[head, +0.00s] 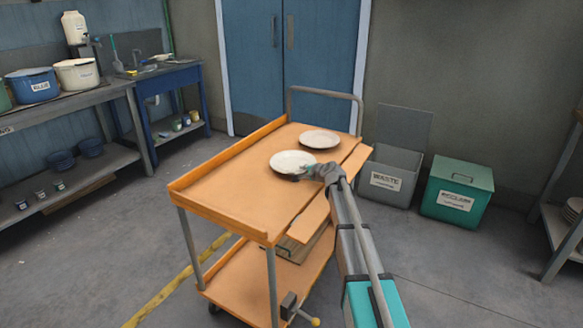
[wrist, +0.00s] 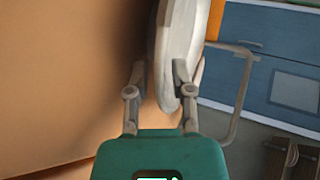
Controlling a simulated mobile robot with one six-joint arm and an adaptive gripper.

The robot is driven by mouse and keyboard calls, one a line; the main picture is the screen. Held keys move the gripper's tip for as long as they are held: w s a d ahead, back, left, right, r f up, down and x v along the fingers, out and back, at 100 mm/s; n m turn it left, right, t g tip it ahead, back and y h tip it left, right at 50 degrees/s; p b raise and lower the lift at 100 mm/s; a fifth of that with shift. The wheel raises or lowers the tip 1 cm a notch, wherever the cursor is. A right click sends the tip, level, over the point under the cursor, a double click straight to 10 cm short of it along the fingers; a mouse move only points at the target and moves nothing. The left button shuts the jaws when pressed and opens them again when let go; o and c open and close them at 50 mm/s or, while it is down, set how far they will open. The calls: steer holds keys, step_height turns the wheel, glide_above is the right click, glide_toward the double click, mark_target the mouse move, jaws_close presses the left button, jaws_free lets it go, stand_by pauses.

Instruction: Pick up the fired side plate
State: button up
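Two round plates lie on the orange cart top: a near, whiter plate (head: 288,160) and a far, slightly pinker plate (head: 320,139). No marking tells me which one is fired. My gripper (head: 306,174) is at the near plate's front right rim. In the wrist view, a pale plate (wrist: 178,35) reaches in between the two fingers of my gripper (wrist: 158,75). The fingers stand apart, one on each side of the rim. A gap shows on the left finger's side; the right finger overlaps the plate, so contact there is unclear.
The orange cart (head: 215,193) has raised edges and a grey handle (head: 325,94) at its far end. Its top is bare left of the plates. A grey waste bin (head: 387,177) and a green bin (head: 457,189) stand to the right. Shelves with pots line the left wall.

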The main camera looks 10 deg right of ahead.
steer(key=shift+c, duration=0.3)
jaws_close()
steer(key=shift+r, duration=0.2)
stand_by(0.4)
step_height(320, 180, up, 3)
steer(key=p, duration=0.3)
steer(key=shift+f, duration=0.15)
steer(key=s+d+r+p, duration=0.6)
steer(key=d+r+p, duration=0.4)
steer(key=d, duration=0.2)
steer(key=shift+d, duration=0.35)
steer(key=shift+s, duration=0.1)
